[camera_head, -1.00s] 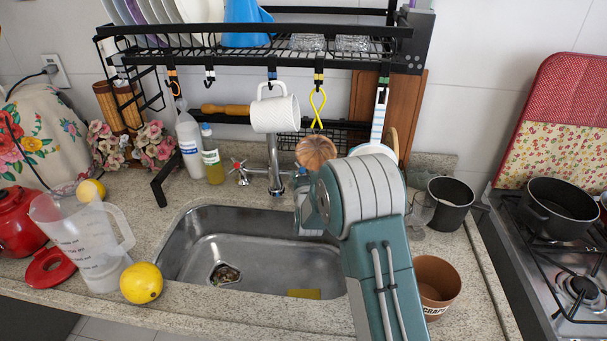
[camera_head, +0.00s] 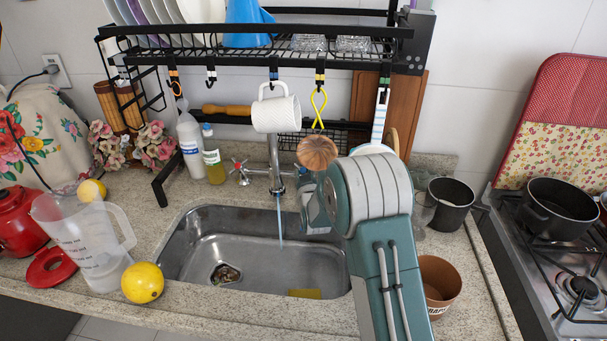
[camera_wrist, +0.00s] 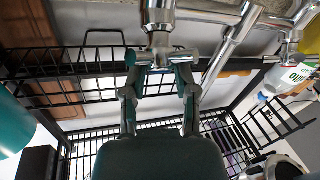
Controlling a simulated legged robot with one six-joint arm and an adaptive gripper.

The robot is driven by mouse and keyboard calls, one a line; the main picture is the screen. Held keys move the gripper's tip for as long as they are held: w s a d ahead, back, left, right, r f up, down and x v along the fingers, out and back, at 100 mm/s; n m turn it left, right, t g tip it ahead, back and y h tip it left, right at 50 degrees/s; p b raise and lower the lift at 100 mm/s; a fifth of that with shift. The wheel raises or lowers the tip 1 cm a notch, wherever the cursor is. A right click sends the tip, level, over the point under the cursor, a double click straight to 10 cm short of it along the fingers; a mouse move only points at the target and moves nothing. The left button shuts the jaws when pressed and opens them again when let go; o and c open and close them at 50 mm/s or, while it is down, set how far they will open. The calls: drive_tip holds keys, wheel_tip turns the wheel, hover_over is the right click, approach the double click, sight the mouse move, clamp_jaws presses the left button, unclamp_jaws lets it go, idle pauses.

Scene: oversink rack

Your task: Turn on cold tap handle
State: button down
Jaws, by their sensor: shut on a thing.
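The cold tap handle (camera_wrist: 160,56) is a chrome cross at the top middle of the wrist view. My gripper (camera_wrist: 158,68) has a finger on each side of it and is shut on its arms. In the head view my arm hides the gripper and most of this handle. The chrome tap spout (camera_head: 273,160) stands behind the sink (camera_head: 210,250), and a thin stream of water (camera_head: 280,222) falls from it into the basin. The other handle (camera_head: 240,173), with red on it, is left of the spout and apart from my gripper.
A black dish rack (camera_head: 255,52) spans above the sink, with a white mug (camera_head: 276,114) hanging near the spout. Soap bottles (camera_head: 213,158) stand to the left. A brown pot (camera_head: 438,285) and dark cup (camera_head: 451,203) stand right of my arm.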

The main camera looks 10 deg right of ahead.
drive_tip(key=n+y, duration=0.1)
drive_tip(key=n, duration=0.1)
drive_tip(key=n+g+y, duration=0.1)
drive_tip(key=n+y, duration=0.1)
drive_tip(key=n+g+y, duration=0.1)
drive_tip(key=n+y, duration=0.1)
drive_tip(key=shift+d+f+n, duration=0.2)
drive_tip(key=shift+d+n, duration=0.05)
drive_tip(key=shift+n, duration=0.15)
drive_tip(key=shift+n+g+y, duration=0.3)
drive_tip(key=shift+y, duration=0.1)
drive_tip(key=shift+f, duration=0.1)
drive_tip(key=shift+c, duration=2)
unclamp_jaws()
drive_tip(key=shift+r, duration=0.25)
drive_tip(key=v, duration=1.1)
drive_tip(key=shift+s, duration=0.35)
drive_tip(key=shift+d+f, duration=0.1)
